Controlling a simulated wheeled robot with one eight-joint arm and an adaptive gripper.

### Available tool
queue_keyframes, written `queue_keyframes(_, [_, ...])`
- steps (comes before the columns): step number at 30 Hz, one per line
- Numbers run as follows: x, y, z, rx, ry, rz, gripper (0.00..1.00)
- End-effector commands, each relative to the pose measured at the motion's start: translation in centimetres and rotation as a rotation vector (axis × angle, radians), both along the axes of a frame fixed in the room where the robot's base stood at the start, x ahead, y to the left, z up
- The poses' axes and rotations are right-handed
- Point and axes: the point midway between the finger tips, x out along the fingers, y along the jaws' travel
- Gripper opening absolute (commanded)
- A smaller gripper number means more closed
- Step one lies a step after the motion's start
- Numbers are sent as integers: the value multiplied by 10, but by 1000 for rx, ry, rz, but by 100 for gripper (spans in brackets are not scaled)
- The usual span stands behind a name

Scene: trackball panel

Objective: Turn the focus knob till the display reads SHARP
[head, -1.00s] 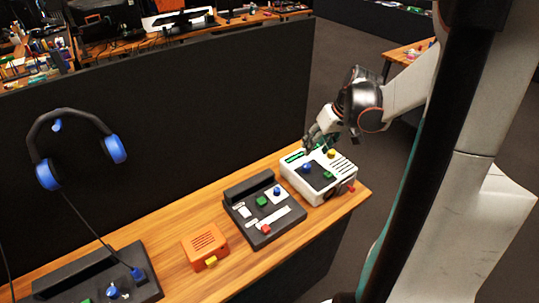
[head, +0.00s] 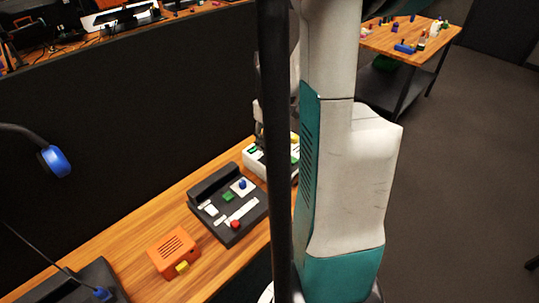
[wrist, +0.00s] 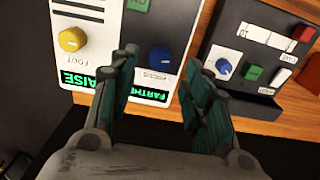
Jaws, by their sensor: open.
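The white panel box (head: 256,165) is mostly hidden behind my own body in the head view. In the wrist view its face (wrist: 100,45) shows the blue focus knob (wrist: 160,57), marked FOCUS, and a yellow knob (wrist: 71,39) marked FOOT. A green-lettered display (wrist: 141,93) by the focus knob reads FARTHE..., its end cut off by a finger. The other display (wrist: 77,80) reads ...AISE. My gripper (wrist: 161,60) is open, with the blue knob appearing between its fingertips. I cannot tell whether they touch it.
A dark panel (head: 215,222) with a blue knob, a green button and a red button stands beside the white box. An orange box (head: 173,251) is farther left on the wooden desk. A black partition (head: 120,120) rises behind the desk.

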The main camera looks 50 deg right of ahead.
Motion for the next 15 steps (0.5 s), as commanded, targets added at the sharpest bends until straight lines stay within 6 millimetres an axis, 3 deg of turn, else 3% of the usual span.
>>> queue_keyframes(1, [0, 0, -13, 0, 0, 0, 44])
queue_keyframes(6, [0, 0, -35, 0, 0, 0, 44])
queue_keyframes(15, [0, 0, -46, 0, -1, 0, 44])
